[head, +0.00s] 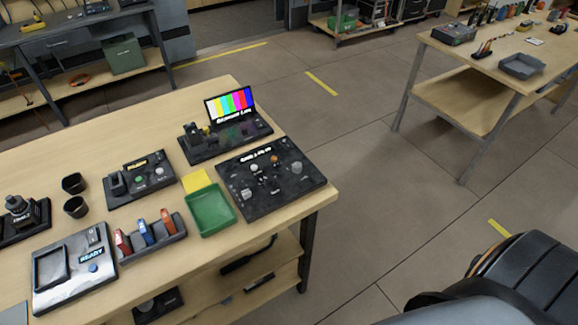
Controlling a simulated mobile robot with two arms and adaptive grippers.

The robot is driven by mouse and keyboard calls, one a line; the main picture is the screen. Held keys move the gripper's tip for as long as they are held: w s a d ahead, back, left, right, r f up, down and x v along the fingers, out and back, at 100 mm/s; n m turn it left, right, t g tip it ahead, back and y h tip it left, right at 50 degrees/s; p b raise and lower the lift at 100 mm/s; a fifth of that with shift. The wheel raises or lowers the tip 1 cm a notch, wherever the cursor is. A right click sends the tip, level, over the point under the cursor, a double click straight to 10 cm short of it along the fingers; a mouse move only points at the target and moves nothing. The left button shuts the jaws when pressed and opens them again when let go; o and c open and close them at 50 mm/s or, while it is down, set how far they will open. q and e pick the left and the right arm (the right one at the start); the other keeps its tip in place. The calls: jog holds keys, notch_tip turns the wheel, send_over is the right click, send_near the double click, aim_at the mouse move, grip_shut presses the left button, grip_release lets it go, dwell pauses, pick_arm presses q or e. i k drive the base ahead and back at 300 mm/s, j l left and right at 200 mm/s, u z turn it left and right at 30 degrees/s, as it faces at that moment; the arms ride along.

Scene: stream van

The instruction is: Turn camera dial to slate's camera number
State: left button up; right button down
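A black control panel (270,178) lies at the right end of the wooden table. It has a lit white label too small to read surely, an orange knob, pale knobs and small switches. I cannot tell which knob is the camera dial or where it points. Behind it stands a small screen (231,105) with colour bars and white lettering along its bottom, on a black base; I cannot read a camera number there. No separate slate can be made out for sure. Neither of my grippers is in view.
The table (120,140) also holds a green tray (210,212), a yellow note (197,181), a black box with buttons (140,180), a rack of coloured pieces (150,240), two dark cups and a "READY" panel (73,270).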

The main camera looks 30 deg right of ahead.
aim_at(297, 166)
jog(key=u, duration=1.4)
jog(key=i+j+u, duration=0.6)
jog(key=i+u, duration=0.15)
jog(key=i, duration=0.3)
